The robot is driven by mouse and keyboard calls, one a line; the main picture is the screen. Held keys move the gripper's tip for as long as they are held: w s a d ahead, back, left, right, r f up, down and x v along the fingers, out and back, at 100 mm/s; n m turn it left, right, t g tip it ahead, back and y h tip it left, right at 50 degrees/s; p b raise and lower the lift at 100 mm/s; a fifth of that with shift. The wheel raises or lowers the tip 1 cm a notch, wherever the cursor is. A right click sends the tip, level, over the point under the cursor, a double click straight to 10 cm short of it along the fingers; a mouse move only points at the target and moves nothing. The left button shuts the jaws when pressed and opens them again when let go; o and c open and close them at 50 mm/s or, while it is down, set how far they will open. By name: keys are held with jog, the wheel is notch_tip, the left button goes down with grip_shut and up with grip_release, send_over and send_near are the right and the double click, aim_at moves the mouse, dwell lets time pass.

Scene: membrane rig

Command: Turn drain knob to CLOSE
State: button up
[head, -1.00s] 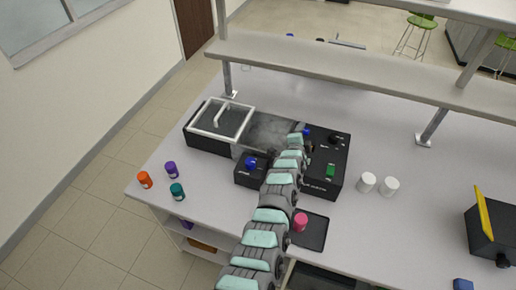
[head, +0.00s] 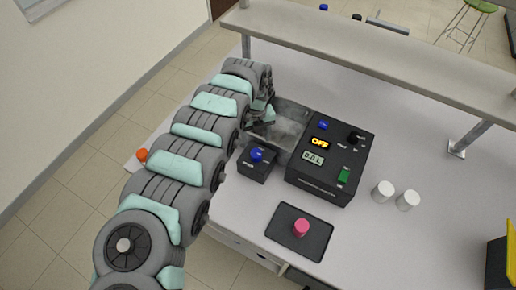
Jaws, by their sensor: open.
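A blue knob (head: 257,154) sits on top of a small black box (head: 252,171), left of the larger black control box. White lettering on the small box is too small to read, so the knob's setting cannot be told. My gripper (head: 263,114) is behind and slightly above the knob, apart from it, near the grey translucent tank (head: 282,132). It is open, with the fingers small and partly hidden by my own arm, which covers the left part of the rig. Nothing shows between the fingers.
The control box (head: 318,190) has an OFF display, a small readout, a black knob (head: 355,137) and a green switch (head: 344,176). A pink-capped container (head: 301,227) stands on a black tray (head: 277,231). Two white cylinders (head: 384,191) stand right. A shelf (head: 370,60) spans behind.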

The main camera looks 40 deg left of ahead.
aim_at(256, 153)
notch_tip(256, 153, down, 8)
jog(key=shift+w+d+f, duration=0.1)
jog(key=shift+d+f, duration=0.05)
jog(key=shift+f, duration=0.5)
jog(key=shift+c, duration=0.2)
grip_shut()
dwell(0.4)
